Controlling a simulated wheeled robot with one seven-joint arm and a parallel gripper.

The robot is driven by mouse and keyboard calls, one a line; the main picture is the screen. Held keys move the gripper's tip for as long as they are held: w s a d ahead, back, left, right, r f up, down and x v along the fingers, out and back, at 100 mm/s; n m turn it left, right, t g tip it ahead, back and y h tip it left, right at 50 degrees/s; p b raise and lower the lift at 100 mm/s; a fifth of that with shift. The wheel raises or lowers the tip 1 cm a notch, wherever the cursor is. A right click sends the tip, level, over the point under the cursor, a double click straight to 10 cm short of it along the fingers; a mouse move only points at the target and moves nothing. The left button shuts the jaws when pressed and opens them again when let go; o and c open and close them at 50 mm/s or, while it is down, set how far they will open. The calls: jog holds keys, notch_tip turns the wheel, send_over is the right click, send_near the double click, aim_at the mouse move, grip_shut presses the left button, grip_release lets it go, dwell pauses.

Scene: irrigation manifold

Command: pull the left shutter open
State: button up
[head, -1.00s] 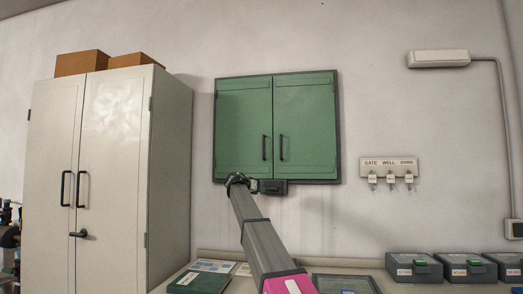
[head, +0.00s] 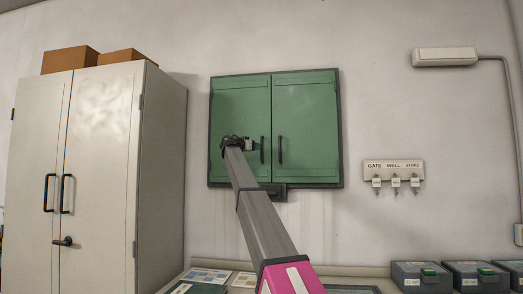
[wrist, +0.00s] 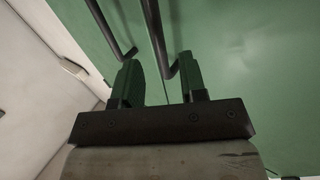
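The green wall cabinet has two shutters, both closed. The left shutter (head: 240,105) has a dark upright bar handle (head: 262,150) near the middle seam. The right shutter (head: 308,125) has a matching handle (head: 280,150). My gripper (head: 248,144) is in front of the left shutter, just left of its handle. In the wrist view my gripper (wrist: 160,58) is open, fingers apart, with nothing gripped. One handle bar (wrist: 156,30) ends between the fingertips there, apparently the left shutter's; the other bar (wrist: 110,30) lies outside them. Contact cannot be told.
A tall pale locker (head: 95,170) stands at the left, with cardboard boxes (head: 70,60) on top. A labelled key rack (head: 394,170) hangs right of the cabinet. Dark cases (head: 420,275) stand on the bench below. The wall between is bare.

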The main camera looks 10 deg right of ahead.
jog(key=x, duration=0.5)
jog(key=shift+w+d, duration=0.25)
jog(key=shift+d, duration=0.05)
